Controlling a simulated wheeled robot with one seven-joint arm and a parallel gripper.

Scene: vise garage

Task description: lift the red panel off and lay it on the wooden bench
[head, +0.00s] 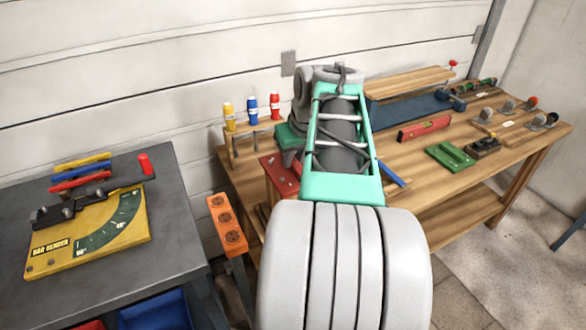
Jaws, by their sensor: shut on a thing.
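The red panel (278,176) is a flat red plate with small pale marks on it, seen at the left front part of the wooden bench (415,158). My arm covers its right side. My gripper (289,158) is behind and left of my teal forearm, dark and small, right above the panel. It is shut on the red panel. The fingertips are mostly hidden, and I cannot tell whether the panel is clear of what is under it.
A small rack with yellow, blue and red bottles (251,108) stands behind the panel. An orange socket strip (228,225) is at the bench's left end. A grey table (180,228) holds a bar bender (95,235).

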